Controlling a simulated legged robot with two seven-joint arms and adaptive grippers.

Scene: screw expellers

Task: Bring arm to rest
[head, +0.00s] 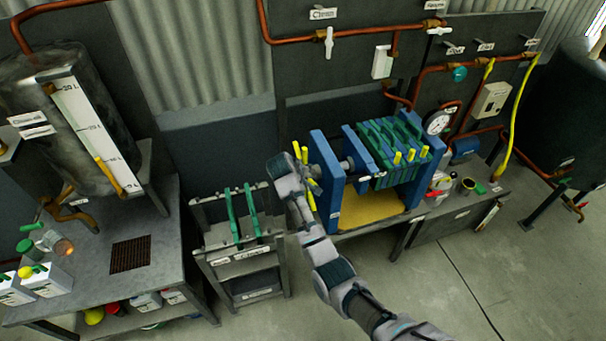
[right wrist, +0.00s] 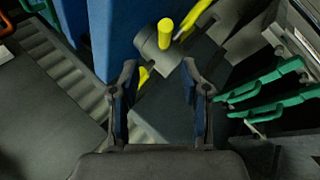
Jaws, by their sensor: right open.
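My right arm (head: 335,270) reaches up from the bottom of the head view. Its gripper (head: 304,172) is at the left end of the blue filter press (head: 327,165), close to the yellow handles (head: 297,150). In the right wrist view the gripper (right wrist: 160,100) is open, its two fingers apart with nothing held between them. A yellow handle (right wrist: 165,33) on a grey hub shows just beyond the fingertips. Whether the gripper touches any handle cannot be told. My left gripper is not in view.
A rack with green-handled plates (head: 242,215) stands left of the arm. A bench (head: 150,225) with bottles and a steel tank (head: 60,110) is at the far left. Copper pipes (head: 295,40) cross the back wall. Floor at the lower right (head: 500,270) is clear.

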